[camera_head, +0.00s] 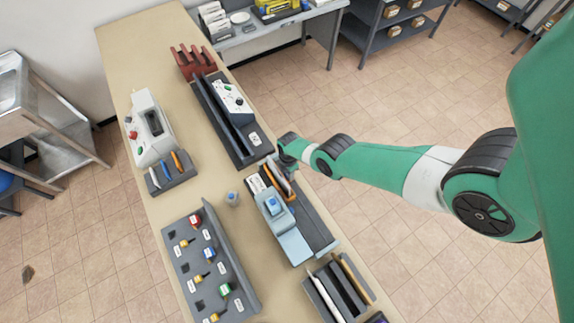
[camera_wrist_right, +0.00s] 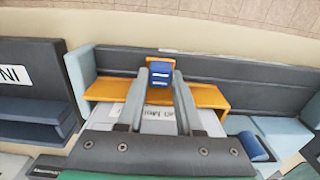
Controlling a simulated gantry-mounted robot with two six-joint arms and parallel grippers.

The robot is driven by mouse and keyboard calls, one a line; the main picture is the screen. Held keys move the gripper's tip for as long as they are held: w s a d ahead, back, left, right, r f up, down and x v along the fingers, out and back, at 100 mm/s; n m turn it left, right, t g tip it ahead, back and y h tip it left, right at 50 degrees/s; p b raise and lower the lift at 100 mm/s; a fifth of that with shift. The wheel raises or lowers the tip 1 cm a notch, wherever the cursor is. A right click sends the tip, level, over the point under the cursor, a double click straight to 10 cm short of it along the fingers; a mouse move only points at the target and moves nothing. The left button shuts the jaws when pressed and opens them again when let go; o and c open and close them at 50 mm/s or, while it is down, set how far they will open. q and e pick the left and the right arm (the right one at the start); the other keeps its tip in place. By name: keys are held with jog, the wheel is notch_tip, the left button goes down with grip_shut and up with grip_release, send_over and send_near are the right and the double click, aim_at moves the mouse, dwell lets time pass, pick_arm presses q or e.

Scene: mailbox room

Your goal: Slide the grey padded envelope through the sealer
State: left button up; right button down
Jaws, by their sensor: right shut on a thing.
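My right gripper (camera_head: 285,165) is at the far end of a light blue device (camera_head: 291,246) with a dark channel, likely the sealer. An orange part (camera_wrist_right: 112,90) spans the channel (camera_wrist_right: 270,97) behind the fingers, with a dark blue piece at the fingertips. My left gripper is not in view.
A long dark channel unit (camera_head: 240,150) with a white control box stands beyond my gripper. A slotted rack (camera_head: 315,290) with flat items is at the near end.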

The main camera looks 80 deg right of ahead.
jog(key=shift+w+d, duration=0.1)
jog(key=c, duration=0.6)
grip_release()
jog(key=shift+d, duration=0.1)
jog(key=shift+o, duration=0.2)
